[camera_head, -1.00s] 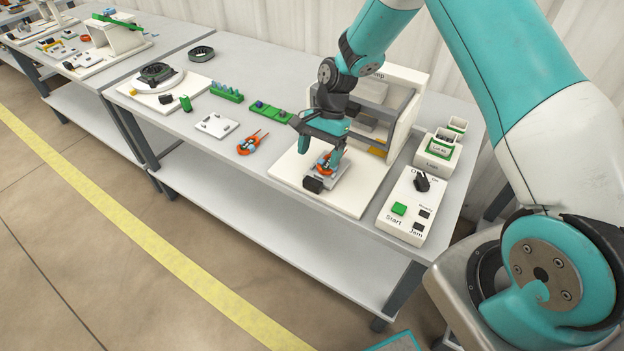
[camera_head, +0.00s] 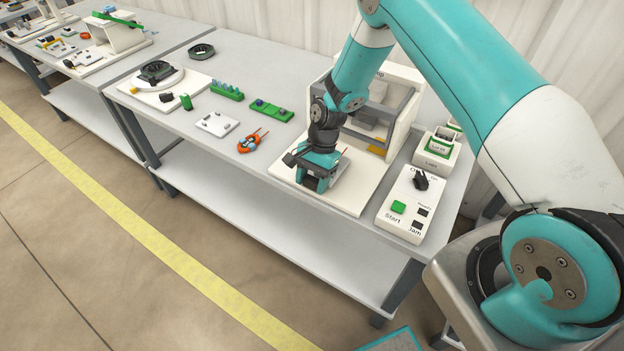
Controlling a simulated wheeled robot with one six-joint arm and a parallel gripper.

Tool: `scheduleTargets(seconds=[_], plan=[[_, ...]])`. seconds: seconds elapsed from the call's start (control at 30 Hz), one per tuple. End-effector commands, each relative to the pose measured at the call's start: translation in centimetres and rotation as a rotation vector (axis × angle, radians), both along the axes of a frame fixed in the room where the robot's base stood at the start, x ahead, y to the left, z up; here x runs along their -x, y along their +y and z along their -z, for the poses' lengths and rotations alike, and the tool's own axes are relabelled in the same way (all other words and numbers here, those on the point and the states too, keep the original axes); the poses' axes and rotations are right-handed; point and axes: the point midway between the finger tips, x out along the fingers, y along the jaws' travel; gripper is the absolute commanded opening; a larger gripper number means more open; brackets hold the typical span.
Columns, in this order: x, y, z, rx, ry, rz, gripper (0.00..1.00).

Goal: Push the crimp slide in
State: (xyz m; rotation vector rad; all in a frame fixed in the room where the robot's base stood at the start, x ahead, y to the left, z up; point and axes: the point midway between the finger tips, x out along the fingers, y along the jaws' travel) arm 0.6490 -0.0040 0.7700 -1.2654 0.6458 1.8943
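The crimp station is a white housing (camera_head: 405,128) with a grey frame and a yellow part inside, on a white base plate (camera_head: 345,203). My gripper (camera_head: 313,184) points down low over the front of this plate, in front of the housing opening. It covers the crimp slide almost wholly, so the slide's black handle and its exact position are hidden. Thin orange wire ends (camera_head: 345,153) show just right of the gripper. My fingertips are too hidden to tell whether they are open, shut or touching the handle.
Right of the station stands a control box (camera_head: 408,205) with a green Start button and black knob. White bins (camera_head: 437,152) stand behind it. An orange coil (camera_head: 251,142), a white fixture (camera_head: 218,124) and green blocks (camera_head: 270,111) lie to the left.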

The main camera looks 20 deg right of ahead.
Motion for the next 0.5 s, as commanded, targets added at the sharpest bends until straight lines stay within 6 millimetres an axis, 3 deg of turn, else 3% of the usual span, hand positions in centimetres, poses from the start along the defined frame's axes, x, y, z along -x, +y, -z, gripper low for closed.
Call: scheduleTargets(seconds=[0.03,0.13,0.27,0.5], plan=[[0.0,0.0,0.0,-0.001,-0.001,-0.001,0.30],[0.0,0.0,0.0,-0.001,-0.001,-0.001,0.10],[-0.4,-0.4,0.1,-0.001,-0.002,0.002,0.11],[-2.4,-3.1,0.1,-0.001,-0.005,0.002,0.11]])
